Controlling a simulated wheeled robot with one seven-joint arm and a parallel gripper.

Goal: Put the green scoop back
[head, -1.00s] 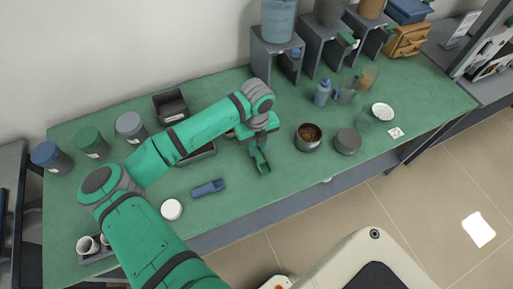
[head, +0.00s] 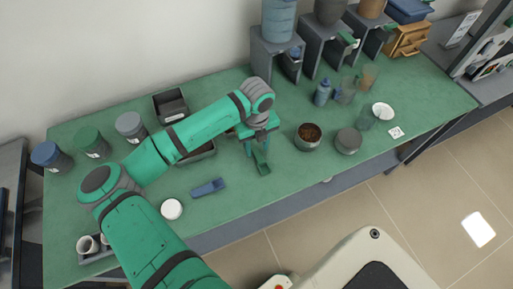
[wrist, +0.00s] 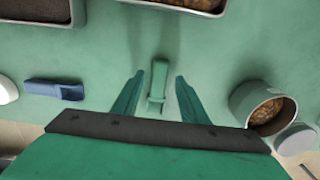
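The green scoop (head: 262,163) lies on the green table, left of the open metal tin. In the wrist view the scoop (wrist: 158,82) lies between my two fingers, apart from both. My gripper (head: 259,148) is open and points down just above the scoop; its spread fingers (wrist: 158,90) also show in the wrist view. Nothing is held.
A tin of brown granules (head: 308,138) and a grey lid-like round (head: 348,141) stand to the right. A blue scoop (head: 208,188) and white disc (head: 171,209) lie to the left. Trays (head: 170,106) are behind my arm. Grey stands (head: 275,50) line the back.

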